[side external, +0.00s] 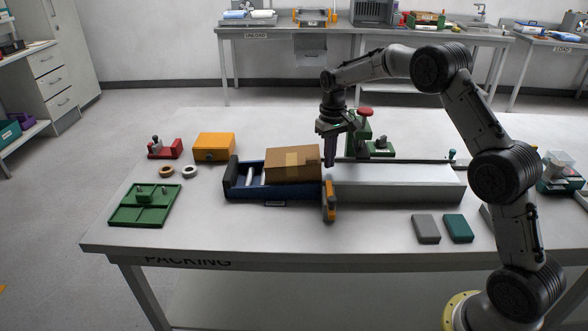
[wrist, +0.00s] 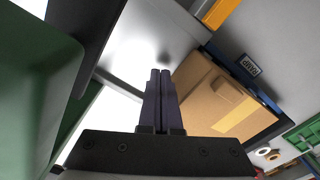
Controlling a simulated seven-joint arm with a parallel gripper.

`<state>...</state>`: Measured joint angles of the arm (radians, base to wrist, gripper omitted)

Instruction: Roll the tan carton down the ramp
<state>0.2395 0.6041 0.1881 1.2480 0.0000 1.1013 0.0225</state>
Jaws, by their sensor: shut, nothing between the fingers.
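The tan carton (side external: 292,165) lies tilted on the blue ramp (side external: 233,191), a roller track with a dark end stop at its left. A white roller shows left of the carton. My gripper (side external: 331,166) is shut and empty, pointing down just right of the carton, over the left end of the grey metal bed. In the wrist view the shut fingers (wrist: 160,75) are seen beside the carton (wrist: 222,98). I cannot tell whether they touch it.
An orange-handled part (side external: 329,200) stands at the front of the joint between ramp and grey bed (side external: 395,186). A green machine with a red knob (side external: 365,113) is behind my gripper. An orange box (side external: 214,146) and a green tray (side external: 145,205) lie to the left.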

